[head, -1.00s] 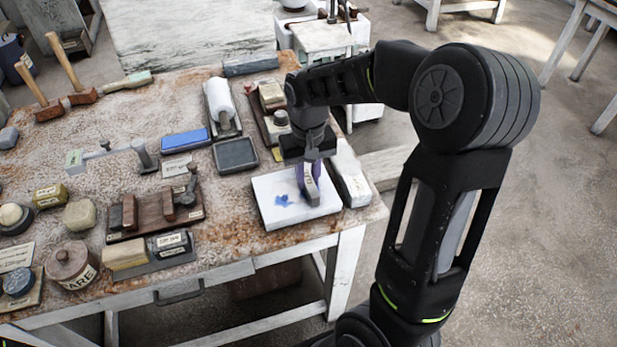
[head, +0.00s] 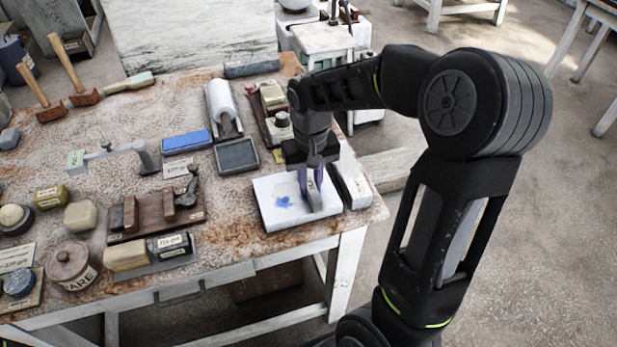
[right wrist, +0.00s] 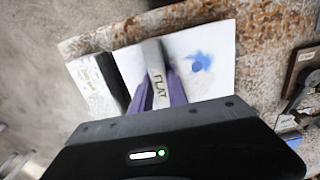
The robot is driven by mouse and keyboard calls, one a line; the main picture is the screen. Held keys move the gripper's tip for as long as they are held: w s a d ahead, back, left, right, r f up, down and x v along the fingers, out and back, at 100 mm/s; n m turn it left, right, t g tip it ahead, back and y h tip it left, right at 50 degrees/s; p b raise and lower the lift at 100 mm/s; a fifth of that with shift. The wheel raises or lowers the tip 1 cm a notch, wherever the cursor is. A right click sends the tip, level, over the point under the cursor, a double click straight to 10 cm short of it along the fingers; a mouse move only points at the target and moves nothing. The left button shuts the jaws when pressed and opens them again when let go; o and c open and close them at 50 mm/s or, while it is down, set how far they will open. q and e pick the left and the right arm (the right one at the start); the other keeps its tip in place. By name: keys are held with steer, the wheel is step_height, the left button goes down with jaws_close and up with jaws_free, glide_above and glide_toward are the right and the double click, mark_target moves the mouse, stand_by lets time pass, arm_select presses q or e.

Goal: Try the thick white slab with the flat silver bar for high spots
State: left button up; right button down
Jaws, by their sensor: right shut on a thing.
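The thick white slab (head: 275,218) lies flat near the front right corner of the table, with a blue smear (head: 283,202) on its top. The slab also shows in the right wrist view (right wrist: 222,80). My right gripper (head: 313,185) is over the slab's right part, shut on the flat silver bar (head: 315,202). The bar is marked "FLAT" in the right wrist view (right wrist: 157,75). The bar stands on edge and its lower edge looks to be at the slab's top; I cannot tell whether they touch. My left gripper is not in view.
A pale block (head: 352,185) lies right beside the slab, near the table's right edge. A dark tray (head: 236,156), a blue block (head: 186,141) and a wooden rack (head: 165,215) stand to the left. The table top is crowded.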

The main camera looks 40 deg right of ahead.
steer(key=shift+s, duration=0.15)
steer(key=shift+s+a, duration=0.25)
steer(key=shift+s, duration=0.25)
steer(key=shift+s+a, duration=0.2)
steer(key=shift+s, duration=0.3)
steer(key=shift+w+d, duration=0.2)
steer(key=shift+w, duration=0.35)
steer(key=shift+w+d, duration=0.2)
steer(key=shift+w, duration=0.3)
steer(key=shift+w, duration=0.15)
steer(key=shift+w+d+f, duration=0.1)
steer(key=shift+w+d, duration=0.1)
steer(key=shift+w, duration=0.25)
steer(key=shift+w+d, duration=0.2)
steer(key=shift+w, duration=0.25)
steer(key=shift+s, duration=0.1)
steer(key=shift+s+a, duration=0.2)
steer(key=shift+s, duration=0.3)
steer(key=shift+s+a, duration=0.2)
steer(key=shift+s, duration=0.25)
